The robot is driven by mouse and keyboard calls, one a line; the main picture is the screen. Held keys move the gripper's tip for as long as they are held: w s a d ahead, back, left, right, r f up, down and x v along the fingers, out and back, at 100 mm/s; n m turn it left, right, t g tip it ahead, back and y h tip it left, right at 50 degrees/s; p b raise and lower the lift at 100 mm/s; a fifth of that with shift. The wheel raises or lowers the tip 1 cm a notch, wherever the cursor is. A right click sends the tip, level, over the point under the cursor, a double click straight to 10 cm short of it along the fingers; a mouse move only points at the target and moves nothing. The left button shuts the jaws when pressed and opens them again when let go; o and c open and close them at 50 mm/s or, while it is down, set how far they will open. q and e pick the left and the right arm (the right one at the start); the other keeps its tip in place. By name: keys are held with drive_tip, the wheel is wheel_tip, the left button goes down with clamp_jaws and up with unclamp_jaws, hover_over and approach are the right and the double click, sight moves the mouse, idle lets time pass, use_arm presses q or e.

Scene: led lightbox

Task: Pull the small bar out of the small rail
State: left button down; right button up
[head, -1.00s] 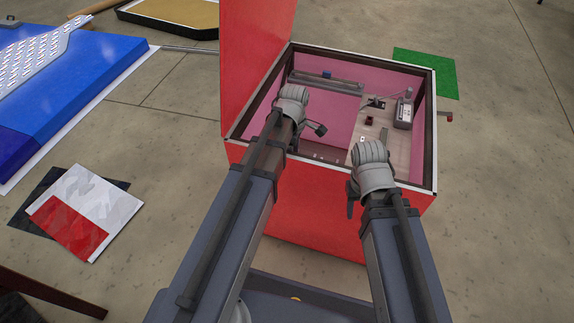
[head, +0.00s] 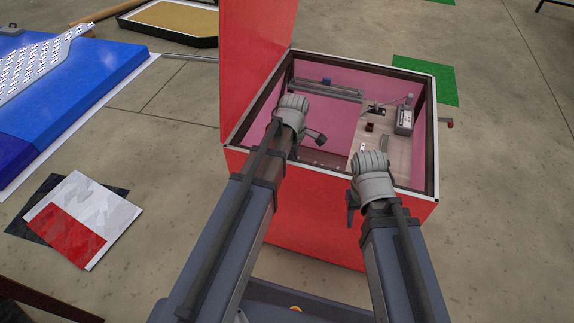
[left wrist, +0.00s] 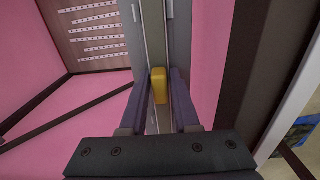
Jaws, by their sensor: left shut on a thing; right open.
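In the left wrist view, the two dark fingers of my left gripper (left wrist: 158,92) are shut on a yellow block (left wrist: 158,84). The block sits at the near end of a long grey bar (left wrist: 153,35), which lies along a pale grey rail (left wrist: 134,32). I cannot tell how far the bar sits inside the rail. In the head view, my left gripper's fingertips are hidden behind its wrist, over the open red box. My right gripper (head: 384,143) is over the box's right part, mostly behind its own wrist; its jaws are open.
The red box (head: 318,215) has an upright lid (head: 254,60) at left. Inside are pink walls, a long rail (head: 320,88) at the back and a pale board (head: 398,160) with small parts. A blue-topped table stands left; a green mat (head: 425,80) lies behind.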

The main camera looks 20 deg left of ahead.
use_arm(q)
drive_tip(key=shift+r, duration=0.2)
idle(0.5)
drive_tip(key=shift+r+p, duration=0.75)
drive_tip(key=shift+p, duration=0.2)
drive_tip(key=shift+r, duration=0.1)
drive_tip(key=shift+r+p, duration=2.9)
drive_tip(key=shift+p, duration=0.1)
wheel_tip(320, 180, up, 28)
drive_tip(key=p, duration=2.8)
